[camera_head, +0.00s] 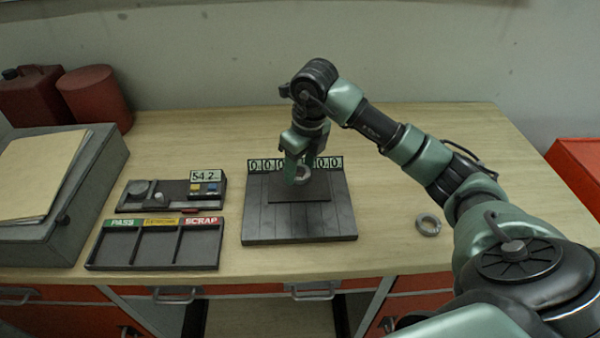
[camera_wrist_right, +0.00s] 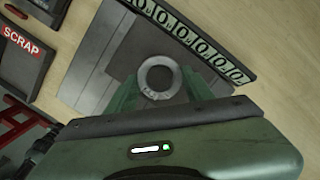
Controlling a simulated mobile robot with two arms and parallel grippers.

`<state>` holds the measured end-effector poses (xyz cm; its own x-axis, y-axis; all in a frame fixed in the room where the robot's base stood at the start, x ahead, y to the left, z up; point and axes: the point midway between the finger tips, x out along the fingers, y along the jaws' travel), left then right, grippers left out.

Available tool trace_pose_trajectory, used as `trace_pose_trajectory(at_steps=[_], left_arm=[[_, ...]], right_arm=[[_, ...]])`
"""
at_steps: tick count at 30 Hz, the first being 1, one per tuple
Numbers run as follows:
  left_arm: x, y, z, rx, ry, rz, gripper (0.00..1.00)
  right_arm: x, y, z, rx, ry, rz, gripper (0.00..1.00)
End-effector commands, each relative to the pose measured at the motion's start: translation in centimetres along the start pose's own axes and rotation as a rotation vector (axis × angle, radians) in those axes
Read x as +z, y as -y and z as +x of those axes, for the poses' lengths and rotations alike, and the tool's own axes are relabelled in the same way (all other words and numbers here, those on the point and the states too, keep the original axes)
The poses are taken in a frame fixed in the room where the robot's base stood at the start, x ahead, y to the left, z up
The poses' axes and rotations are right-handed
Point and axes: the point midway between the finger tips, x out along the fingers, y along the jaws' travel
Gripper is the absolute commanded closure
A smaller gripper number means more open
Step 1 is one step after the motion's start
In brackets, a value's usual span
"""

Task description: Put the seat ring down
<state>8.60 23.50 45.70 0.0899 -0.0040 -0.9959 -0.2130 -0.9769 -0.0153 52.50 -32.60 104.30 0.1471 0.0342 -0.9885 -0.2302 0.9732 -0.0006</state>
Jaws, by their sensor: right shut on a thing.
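A grey seat ring (camera_head: 302,174) is held in my right gripper (camera_head: 298,172) over the dark plated fixture (camera_head: 270,225) in the middle of the bench. In the right wrist view the ring (camera_wrist_right: 160,68) sits between the two green fingers (camera_wrist_right: 162,92), and the dark raised plate lies behind it. I cannot tell whether the ring touches that plate. A second grey ring (camera_head: 428,225) lies on the bench to the right of the fixture. My left gripper is not in view.
A row of number tiles (camera_head: 262,165) stands along the fixture's back edge. Left of it are a PASS/SCRAP tray (camera_head: 155,263), a gauge with a 54.2 display (camera_head: 205,176) and a grey case (camera_head: 90,190). Red containers (camera_head: 95,95) stand back left. The bench right of the fixture is mostly clear.

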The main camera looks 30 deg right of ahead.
Motion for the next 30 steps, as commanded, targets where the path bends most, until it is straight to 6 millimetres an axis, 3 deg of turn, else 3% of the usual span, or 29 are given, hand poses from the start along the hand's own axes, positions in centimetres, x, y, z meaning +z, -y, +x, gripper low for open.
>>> trace_pose_trajectory(at_steps=[6,17,18,20,30], left_arm=[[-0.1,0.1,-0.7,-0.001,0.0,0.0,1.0],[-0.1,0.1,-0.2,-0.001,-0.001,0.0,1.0],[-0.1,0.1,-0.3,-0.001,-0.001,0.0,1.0],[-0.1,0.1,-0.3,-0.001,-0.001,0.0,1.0],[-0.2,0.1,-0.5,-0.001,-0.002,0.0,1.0]], right_arm=[[-0.4,-0.1,2.5,0.001,-0.001,-0.001,0.98],[-0.5,0.0,3.0,0.0,-0.001,-0.001,0.98],[-0.5,0.0,3.0,0.0,-0.001,-0.001,0.43],[-0.5,0.0,2.9,0.0,-0.002,-0.001,0.27],[-0.4,0.0,2.7,0.001,-0.001,-0.001,0.27]])
